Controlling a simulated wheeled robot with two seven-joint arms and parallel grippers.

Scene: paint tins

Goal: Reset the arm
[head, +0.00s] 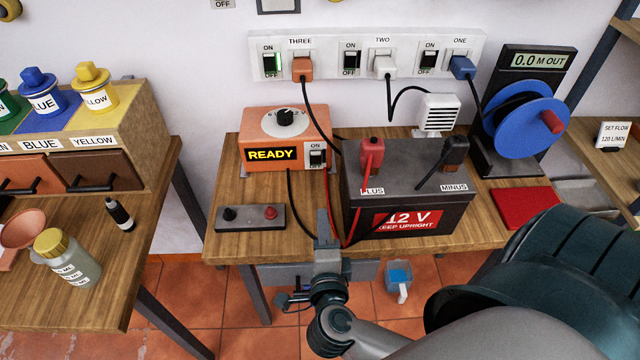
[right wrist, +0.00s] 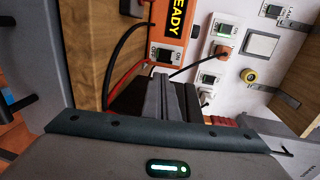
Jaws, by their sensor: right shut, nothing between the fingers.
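My right gripper (head: 323,228) is shut and empty in the head view. It is in front of the bench's front edge, with its fingers pointing up and overlapping the view of the black 12 V battery (head: 425,222) at its left side. In the right wrist view its closed fingers (right wrist: 168,98) point toward the bench, with the orange READY box (right wrist: 183,17) beyond them. Whether the fingers touch the cables there I cannot tell. My right arm comes in from the lower right. My left gripper is not in view.
The wooden bench (head: 232,187) also holds the orange box (head: 262,135), a grey terminal block (head: 248,218), a red pad (head: 525,205) and a blue cable reel (head: 525,130). A socket strip (head: 330,58) hangs behind. A blue-and-white jug (head: 399,278) is below. Paint tins (head: 96,90) stand left.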

